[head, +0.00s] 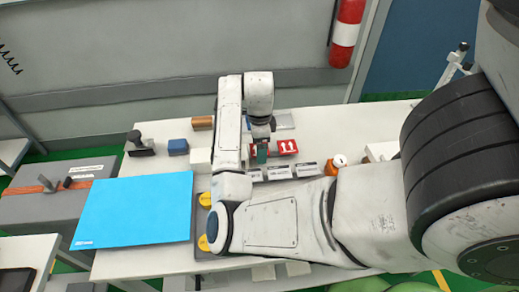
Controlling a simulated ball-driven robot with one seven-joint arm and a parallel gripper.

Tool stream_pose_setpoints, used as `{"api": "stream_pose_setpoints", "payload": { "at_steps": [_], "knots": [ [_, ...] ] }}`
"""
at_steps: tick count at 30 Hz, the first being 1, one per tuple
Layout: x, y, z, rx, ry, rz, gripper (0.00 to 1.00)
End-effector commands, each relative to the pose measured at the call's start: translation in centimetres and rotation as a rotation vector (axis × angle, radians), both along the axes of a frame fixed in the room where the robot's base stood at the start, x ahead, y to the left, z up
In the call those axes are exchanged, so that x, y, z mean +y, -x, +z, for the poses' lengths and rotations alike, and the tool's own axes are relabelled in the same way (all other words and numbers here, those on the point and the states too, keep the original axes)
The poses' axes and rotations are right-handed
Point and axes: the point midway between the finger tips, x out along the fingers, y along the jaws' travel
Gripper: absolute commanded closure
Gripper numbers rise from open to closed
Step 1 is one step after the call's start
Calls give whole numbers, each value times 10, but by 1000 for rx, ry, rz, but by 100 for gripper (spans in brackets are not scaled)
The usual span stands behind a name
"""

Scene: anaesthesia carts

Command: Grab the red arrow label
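The red label with white arrows (287,147) lies on the white table, just right of my gripper. A further strip of red shows at the gripper's left side, so part of the red may be hidden behind it. My gripper (262,143) points down at the label's left edge, with a small dark green piece at its tip. I cannot tell whether that piece is a fingertip or a separate thing, whether the gripper touches the label, or whether its fingers are open.
Several grey-and-white labels (279,172) lie in front of the red label. An orange bottle with a white cap (340,161) stands to the right. A blue box (178,147), a dark stamp-like object (140,144) and a large bright blue panel (134,210) are left. My arm hides the table's front middle.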

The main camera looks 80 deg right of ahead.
Motion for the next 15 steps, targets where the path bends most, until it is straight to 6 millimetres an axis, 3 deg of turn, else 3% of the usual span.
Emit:
{"api": "stream_pose_setpoints", "payload": {
  "at_steps": [2, 15],
  "knots": [
    [0, 0, 0, 0, 0, 0, 7],
    [0, 0, 0, 0, 0, 0, 49]
  ]
}}
